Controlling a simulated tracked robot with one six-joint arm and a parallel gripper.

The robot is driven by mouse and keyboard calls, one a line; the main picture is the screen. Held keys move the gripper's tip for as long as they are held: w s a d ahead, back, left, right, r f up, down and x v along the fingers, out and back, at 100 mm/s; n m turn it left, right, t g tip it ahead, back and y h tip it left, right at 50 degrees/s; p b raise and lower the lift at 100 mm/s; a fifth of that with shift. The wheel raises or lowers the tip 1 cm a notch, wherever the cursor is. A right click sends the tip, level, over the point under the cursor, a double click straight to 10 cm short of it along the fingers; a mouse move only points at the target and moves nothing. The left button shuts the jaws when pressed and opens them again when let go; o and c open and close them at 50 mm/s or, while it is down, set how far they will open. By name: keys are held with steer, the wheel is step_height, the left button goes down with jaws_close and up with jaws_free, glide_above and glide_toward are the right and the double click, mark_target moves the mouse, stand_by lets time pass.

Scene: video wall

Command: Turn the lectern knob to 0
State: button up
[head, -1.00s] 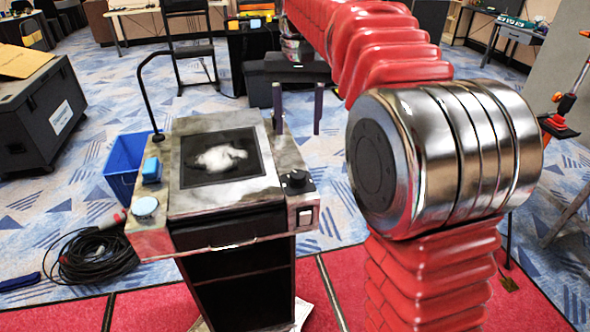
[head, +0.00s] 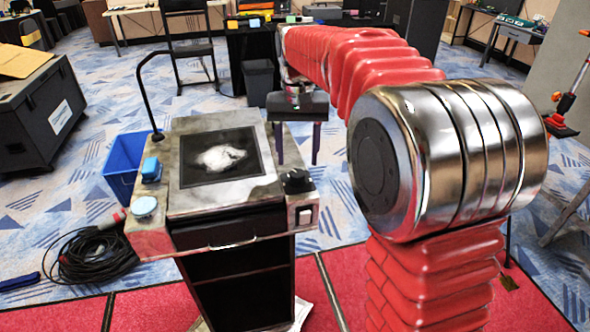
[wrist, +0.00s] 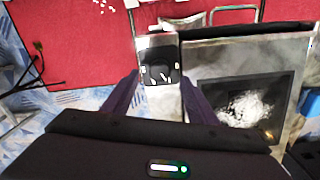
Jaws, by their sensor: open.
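The lectern (head: 215,235) stands left of centre in the head view, with a slanted top and a dark screen (head: 220,157) showing a white blotch. The black lectern knob (head: 296,181) sits at the top's right edge. My gripper (head: 297,162) is open and empty, its two purple fingers pointing down behind and above the knob. In the wrist view the knob (wrist: 159,70) lies ahead between the open fingers (wrist: 160,85), apart from them, with white marks around it. I cannot read its setting.
A blue button (head: 151,170), a pale round button (head: 144,207) and a thin black lamp arm (head: 144,90) are on the lectern's left. A blue bin (head: 122,165) and coiled cable (head: 92,258) lie left on the floor.

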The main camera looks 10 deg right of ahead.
mark_target(297, 173)
steer(key=shift+f, duration=2.55)
steer(key=shift+c, duration=0.3)
